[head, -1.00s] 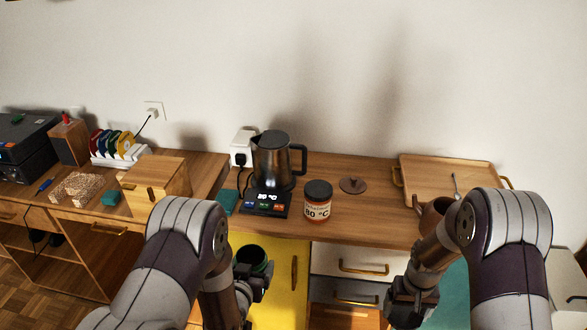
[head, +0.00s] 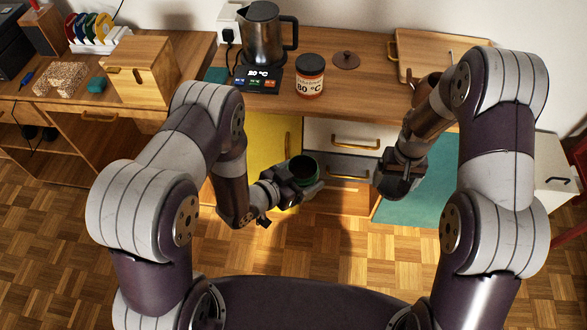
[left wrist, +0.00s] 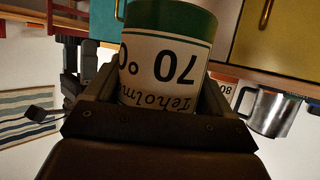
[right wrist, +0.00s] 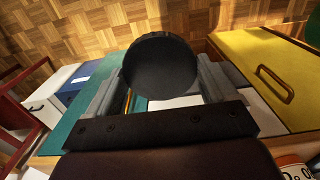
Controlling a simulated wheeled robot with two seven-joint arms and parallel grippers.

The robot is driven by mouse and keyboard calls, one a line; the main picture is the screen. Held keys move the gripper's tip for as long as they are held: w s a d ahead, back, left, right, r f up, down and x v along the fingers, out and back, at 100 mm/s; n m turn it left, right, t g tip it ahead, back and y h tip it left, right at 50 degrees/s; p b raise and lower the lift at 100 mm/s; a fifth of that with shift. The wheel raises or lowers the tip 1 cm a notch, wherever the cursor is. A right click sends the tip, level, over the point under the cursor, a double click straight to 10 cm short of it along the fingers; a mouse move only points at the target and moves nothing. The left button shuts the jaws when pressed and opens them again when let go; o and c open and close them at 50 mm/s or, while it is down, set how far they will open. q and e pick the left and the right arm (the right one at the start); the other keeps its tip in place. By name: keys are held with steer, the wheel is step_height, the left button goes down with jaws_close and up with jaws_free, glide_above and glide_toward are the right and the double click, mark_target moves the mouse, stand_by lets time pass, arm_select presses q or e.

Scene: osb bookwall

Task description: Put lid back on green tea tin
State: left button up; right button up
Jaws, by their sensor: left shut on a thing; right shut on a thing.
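The green tea tin (left wrist: 170,45) has a green band and a white label reading 70 °C. It shows upside down in the left wrist view. My left gripper (head: 297,186) is shut on it in front of the yellow door, with the tin's dark open mouth (head: 303,168) facing up in the head view. My right gripper (head: 396,180) is shut on a round black lid (right wrist: 160,66), seen face-on in the right wrist view. In the head view the lid is hard to tell from the dark gripper. Tin and lid are apart, the lid to the right.
Open air separates my grippers.

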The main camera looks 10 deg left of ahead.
arm_select(q)
steer(key=w+a+n+t+y, duration=0.2)
steer(key=a+n+y, duration=0.6)
steer(key=a, duration=0.6)
steer(key=shift+a+t+y, duration=0.3)
steer(key=shift+a+t, duration=0.1)
steer(key=shift+t, duration=0.3)
